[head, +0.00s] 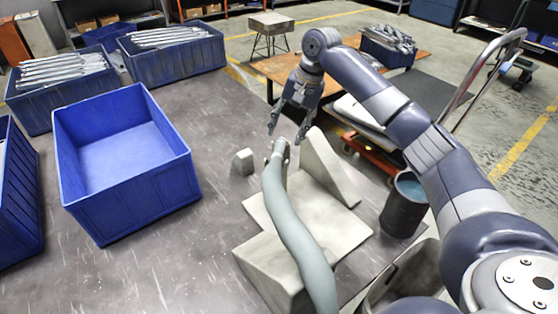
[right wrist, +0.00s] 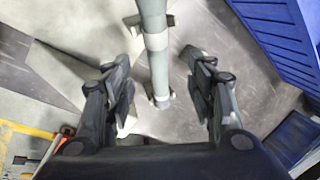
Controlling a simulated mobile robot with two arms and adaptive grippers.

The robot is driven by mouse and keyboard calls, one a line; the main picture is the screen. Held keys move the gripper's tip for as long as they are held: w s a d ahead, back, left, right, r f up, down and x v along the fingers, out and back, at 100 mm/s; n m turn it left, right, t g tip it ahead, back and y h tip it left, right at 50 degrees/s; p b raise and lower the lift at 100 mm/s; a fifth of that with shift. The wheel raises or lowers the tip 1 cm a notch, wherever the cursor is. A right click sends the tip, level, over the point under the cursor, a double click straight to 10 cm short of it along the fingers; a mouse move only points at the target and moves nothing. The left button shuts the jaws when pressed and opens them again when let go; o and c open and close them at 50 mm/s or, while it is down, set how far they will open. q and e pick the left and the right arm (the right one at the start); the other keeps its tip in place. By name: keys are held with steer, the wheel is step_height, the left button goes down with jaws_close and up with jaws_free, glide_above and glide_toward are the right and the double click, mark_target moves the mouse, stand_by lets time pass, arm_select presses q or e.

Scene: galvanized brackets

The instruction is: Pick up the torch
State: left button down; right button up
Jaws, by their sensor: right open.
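The torch (head: 279,197) is a long grey-green, hose-like body that runs up from the bottom edge of the head view, over a pale grey stepped block, to a narrower end with small knobs. My right gripper (head: 285,135) is open just above and beyond that far end, its fingers pointing down. In the right wrist view the torch (right wrist: 157,62) runs down the middle between the two spread fingers, with visible gaps on both sides. Whether its end lies at fingertip depth I cannot tell. My left gripper is not in view.
The pale block (head: 330,218) has an upright wedge on its right. An empty blue bin (head: 130,205) stands left; blue bins of metal brackets (head: 172,38) stand behind. A small grey block (head: 243,161) and dark bucket (head: 404,207) flank the torch. The tabletop between bin and block is clear.

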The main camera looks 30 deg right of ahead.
mark_target(279, 152)
steer(key=x, duration=1.1)
steer(key=shift+d+f+p, duration=0.15)
steer(key=shift+d+p, duration=0.15)
steer(key=c, duration=1.1)
